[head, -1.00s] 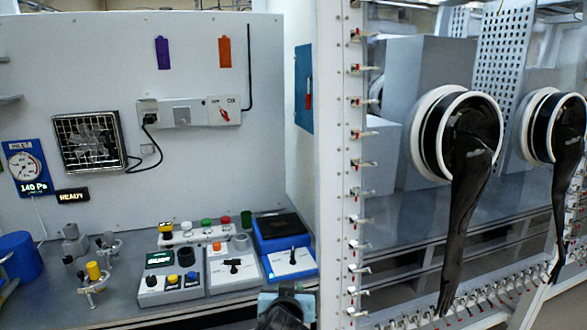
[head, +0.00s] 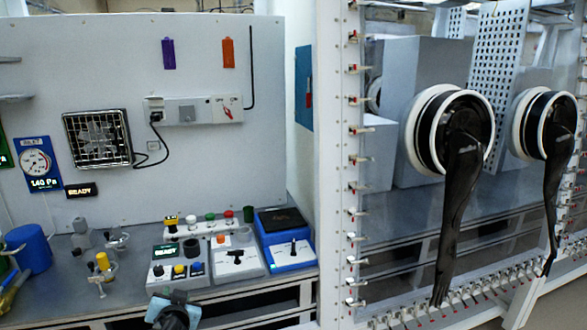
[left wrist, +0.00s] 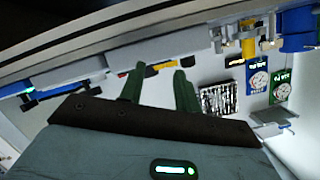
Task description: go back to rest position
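My left gripper shows in the left wrist view (left wrist: 159,70) with two green fingers apart and nothing between them. That view is tilted and looks along the bench front and the back panel. In the head view, part of my arm shows at the bottom edge (head: 173,311), in front of the bench; its fingers cannot be made out there. I take it to be my left arm. My right gripper is in neither view.
The bench (head: 110,280) carries control boxes (head: 178,272), a blue device (head: 284,240), clamps and a blue cylinder (head: 29,248). A fan grille (head: 97,138) and switches (head: 194,110) are on the back panel. The glovebox, with black gloves (head: 459,200), stands right.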

